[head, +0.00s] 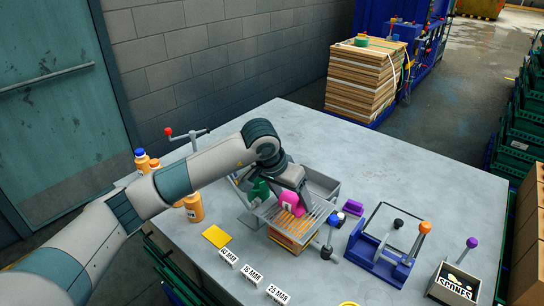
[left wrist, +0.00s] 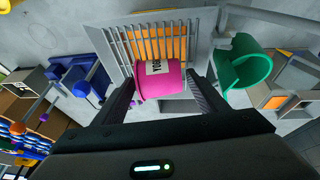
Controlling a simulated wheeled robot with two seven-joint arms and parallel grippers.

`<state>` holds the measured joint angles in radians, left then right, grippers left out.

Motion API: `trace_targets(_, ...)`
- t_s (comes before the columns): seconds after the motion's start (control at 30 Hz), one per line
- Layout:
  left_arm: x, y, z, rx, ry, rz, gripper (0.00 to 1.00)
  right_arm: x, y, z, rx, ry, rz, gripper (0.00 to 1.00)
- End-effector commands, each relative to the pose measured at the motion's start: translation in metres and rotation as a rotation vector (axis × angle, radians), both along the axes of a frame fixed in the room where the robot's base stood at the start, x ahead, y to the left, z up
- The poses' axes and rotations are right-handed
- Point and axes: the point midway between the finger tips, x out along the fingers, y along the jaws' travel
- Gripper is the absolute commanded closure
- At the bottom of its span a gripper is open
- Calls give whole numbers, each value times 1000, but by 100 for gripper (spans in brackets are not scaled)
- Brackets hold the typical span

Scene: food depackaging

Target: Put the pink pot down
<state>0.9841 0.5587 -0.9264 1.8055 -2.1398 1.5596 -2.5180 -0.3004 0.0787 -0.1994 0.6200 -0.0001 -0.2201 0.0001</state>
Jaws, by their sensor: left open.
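The pink pot (head: 291,201) is at the slatted metal rack (head: 268,212), beneath my left gripper (head: 293,194). In the left wrist view, the pink pot (left wrist: 162,82) lies on its side with a white label facing the camera. It sits between the two fingers of my left gripper (left wrist: 160,86), which are open, with a gap visible on the right. The pot appears to rest on or against the rack's slats (left wrist: 150,42); exact contact is unclear. My right gripper is not in view.
Orange bottles (head: 194,207) stand at the left. White date blocks (head: 252,274) line the front. A yellow square (head: 216,236) lies on the grey table.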

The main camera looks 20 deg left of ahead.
Motion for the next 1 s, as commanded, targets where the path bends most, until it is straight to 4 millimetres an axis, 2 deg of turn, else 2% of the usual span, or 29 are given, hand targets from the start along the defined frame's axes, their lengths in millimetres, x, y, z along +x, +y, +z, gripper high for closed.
trace_targets(0.03, 0, 2, 5, 0, -7, 1, 34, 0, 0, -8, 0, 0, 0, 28)
trace_targets(0.4, -21, 12, 44, 1, -8, -1, 34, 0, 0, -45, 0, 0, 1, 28)
trace_targets(0.77, -43, 30, 112, 0, -8, 2, 34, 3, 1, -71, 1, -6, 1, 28)
trace_targets(0.8, -45, 31, 117, 0, -6, 1, 34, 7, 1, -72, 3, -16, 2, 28)
trace_targets(0.9, -49, 34, 130, 0, -5, 1, 34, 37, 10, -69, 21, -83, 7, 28)
trace_targets(1.0, -53, 36, 141, -1, -5, 1, 34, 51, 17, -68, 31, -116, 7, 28)
